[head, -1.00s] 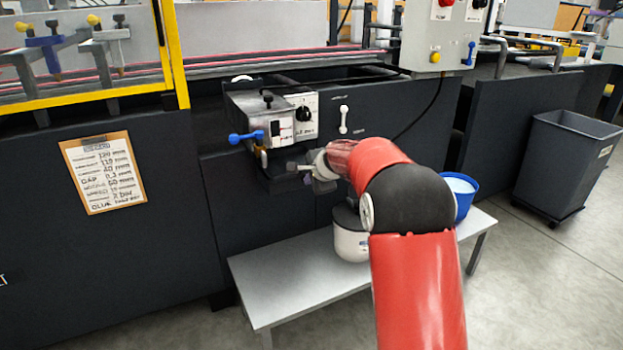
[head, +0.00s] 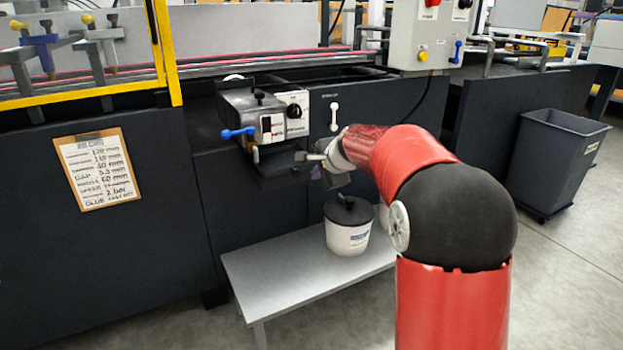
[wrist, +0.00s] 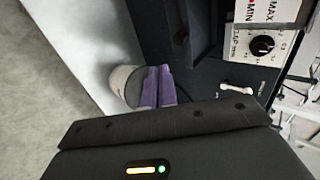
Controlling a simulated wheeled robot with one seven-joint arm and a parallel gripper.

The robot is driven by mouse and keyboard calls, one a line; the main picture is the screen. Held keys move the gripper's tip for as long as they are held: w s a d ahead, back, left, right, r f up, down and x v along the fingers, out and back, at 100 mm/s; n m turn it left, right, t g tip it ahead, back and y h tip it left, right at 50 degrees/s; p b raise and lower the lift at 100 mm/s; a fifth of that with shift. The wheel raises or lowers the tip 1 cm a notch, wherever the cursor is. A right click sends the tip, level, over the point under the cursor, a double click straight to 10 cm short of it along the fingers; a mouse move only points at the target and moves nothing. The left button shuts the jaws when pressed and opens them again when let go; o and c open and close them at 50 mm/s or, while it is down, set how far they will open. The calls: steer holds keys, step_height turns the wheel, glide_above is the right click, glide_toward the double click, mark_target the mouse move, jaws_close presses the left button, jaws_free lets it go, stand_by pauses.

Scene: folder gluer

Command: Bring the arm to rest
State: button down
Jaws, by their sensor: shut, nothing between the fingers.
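My red arm rises from the bottom right of the head view and bends left toward the machine front. My gripper (head: 302,160) is in front of the dark machine panel, just below and right of the metal glue unit (head: 268,118) with its blue lever. In the wrist view my gripper's purple fingers (wrist: 158,88) are side by side, shut, with nothing seen between them. The fingers overlap part of the white pot (wrist: 125,82) in that view. I cannot tell how far apart they are in depth.
The white pot with a black lid (head: 348,225) stands on a low grey bench (head: 290,275). A dial (head: 294,111) and a white handle (head: 334,116) are on the machine front. A clipboard (head: 97,170) hangs at left. A dark bin (head: 553,160) stands on open floor at right.

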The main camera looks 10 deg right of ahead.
steer(key=s+r+n, duration=0.3)
steer(key=s, duration=0.7)
steer(key=s+f+n+g+h, duration=0.1)
steer(key=s+f+n, duration=0.1)
steer(key=s, duration=0.8)
steer(key=s+f+n+g+h, duration=0.1)
steer(key=s+f+n, duration=0.2)
steer(key=s, duration=0.8)
steer(key=s+f+n+g+h, duration=0.1)
steer(key=s+f+n, duration=0.1)
steer(key=s+n, duration=0.4)
steer(key=s+d, duration=0.1)
steer(key=s, duration=0.4)
steer(key=shift+f+g, duration=0.15)
steer(key=shift+g, duration=0.25)
steer(key=shift+w, duration=0.1)
